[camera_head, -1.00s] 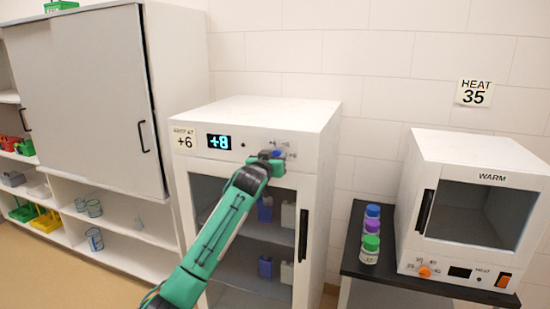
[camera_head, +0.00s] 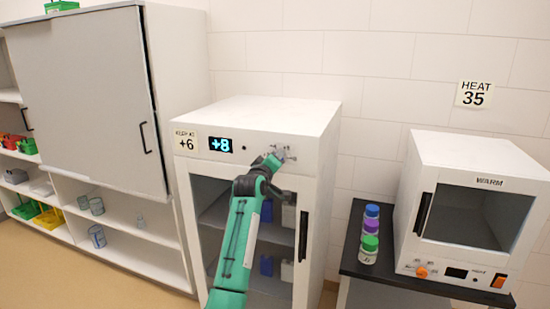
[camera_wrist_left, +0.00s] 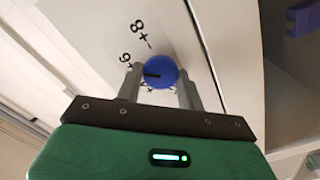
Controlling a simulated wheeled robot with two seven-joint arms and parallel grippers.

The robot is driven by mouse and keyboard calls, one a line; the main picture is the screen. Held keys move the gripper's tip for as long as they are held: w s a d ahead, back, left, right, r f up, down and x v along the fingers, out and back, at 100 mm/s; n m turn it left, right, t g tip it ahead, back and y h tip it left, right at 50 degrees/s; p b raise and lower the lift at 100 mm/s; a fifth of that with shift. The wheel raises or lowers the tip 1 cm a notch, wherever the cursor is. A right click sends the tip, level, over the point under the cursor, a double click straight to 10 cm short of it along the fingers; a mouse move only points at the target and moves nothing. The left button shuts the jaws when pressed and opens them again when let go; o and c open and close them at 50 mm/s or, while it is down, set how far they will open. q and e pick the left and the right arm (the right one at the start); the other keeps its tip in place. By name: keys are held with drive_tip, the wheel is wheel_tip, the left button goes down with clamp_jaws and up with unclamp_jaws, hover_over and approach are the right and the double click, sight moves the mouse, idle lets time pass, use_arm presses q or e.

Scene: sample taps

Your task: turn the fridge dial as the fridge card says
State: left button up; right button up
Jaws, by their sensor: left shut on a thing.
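The white fridge (camera_head: 250,115) stands in the middle. Its card (camera_head: 185,141) reads "KEEP AT +6" and its display (camera_head: 220,145) reads +8. The blue dial (camera_wrist_left: 161,71) shows in the left wrist view, with a dark mark on its face and printed marks "+6" and "+8" around it. My left gripper (camera_head: 280,157) is at the fridge's top front panel. In the left wrist view its two fingers (camera_wrist_left: 160,88) are on either side of the dial, shut on it. In the head view the gripper mostly hides the dial. My right gripper is not in view.
A white warmer (camera_head: 470,215) with an orange knob (camera_head: 422,272) stands on a black table at right, beside several capped bottles (camera_head: 369,245). A "HEAT 35" card (camera_head: 474,93) is on the wall. A shelf cabinet (camera_head: 90,100) stands at left.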

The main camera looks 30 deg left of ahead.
use_arm(q)
drive_tip(key=shift+n+p, duration=0.3)
drive_tip(key=shift+n, duration=0.7)
drive_tip(key=o, duration=1)
drive_tip(key=shift+a, duration=0.1)
drive_tip(key=shift+c, duration=0.2)
drive_tip(key=shift+s, duration=0.1)
drive_tip(key=b+v, duration=0.3)
drive_tip(key=v, duration=1)
drive_tip(key=shift+s+d, duration=0.2)
drive_tip(key=shift+s, duration=0.05)
